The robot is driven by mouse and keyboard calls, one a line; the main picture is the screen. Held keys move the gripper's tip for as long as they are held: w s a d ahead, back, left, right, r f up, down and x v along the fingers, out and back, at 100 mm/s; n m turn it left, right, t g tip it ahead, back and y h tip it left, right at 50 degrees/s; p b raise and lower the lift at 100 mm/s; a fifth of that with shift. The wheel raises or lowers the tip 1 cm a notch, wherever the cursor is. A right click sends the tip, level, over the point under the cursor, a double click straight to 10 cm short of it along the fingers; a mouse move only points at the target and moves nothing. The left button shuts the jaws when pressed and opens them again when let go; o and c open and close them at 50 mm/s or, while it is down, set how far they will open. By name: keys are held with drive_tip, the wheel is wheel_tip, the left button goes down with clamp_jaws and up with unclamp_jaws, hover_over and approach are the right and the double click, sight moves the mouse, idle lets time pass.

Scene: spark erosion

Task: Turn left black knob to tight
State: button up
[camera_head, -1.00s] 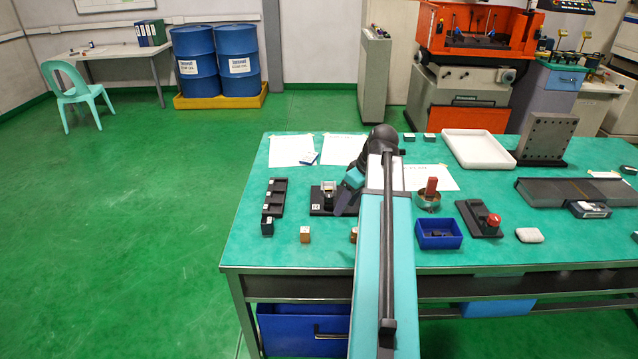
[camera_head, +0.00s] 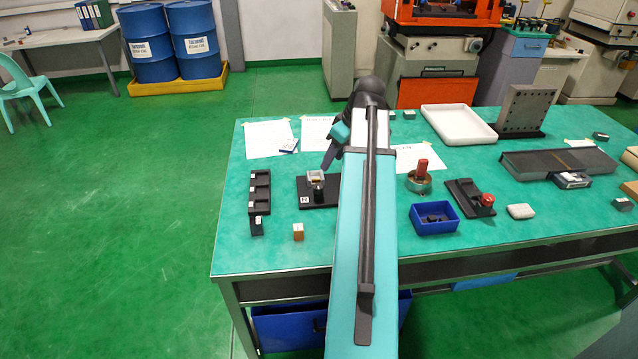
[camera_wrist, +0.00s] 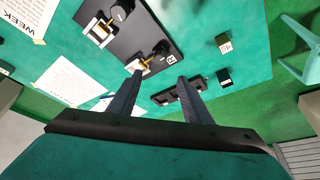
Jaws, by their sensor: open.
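A black fixture plate (camera_head: 303,204) with a small white label lies at the left of the teal table. The left black knob (camera_head: 318,191) stands on it in front of a light block; it also shows in the wrist view (camera_wrist: 161,48), beside a brass and white part. A second black knob (camera_wrist: 122,10) is at the top of the wrist view; my arm hides it in the head view.
A black slotted tray (camera_head: 260,191) and a wooden cube (camera_head: 298,232) stand left of and in front of the plate. A blue bin (camera_head: 434,219) and a red-knobbed fixture (camera_head: 464,198) are to the right. Papers lie behind.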

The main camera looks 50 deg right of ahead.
sight(318, 186)
drive_tip(key=shift+f, duration=0.15)
drive_tip(key=shift+p+x, duration=1.25)
drive_tip(key=shift+x, duration=5.45)
drive_tip(key=c, duration=1.1)
drive_tip(key=shift+o, duration=0.2)
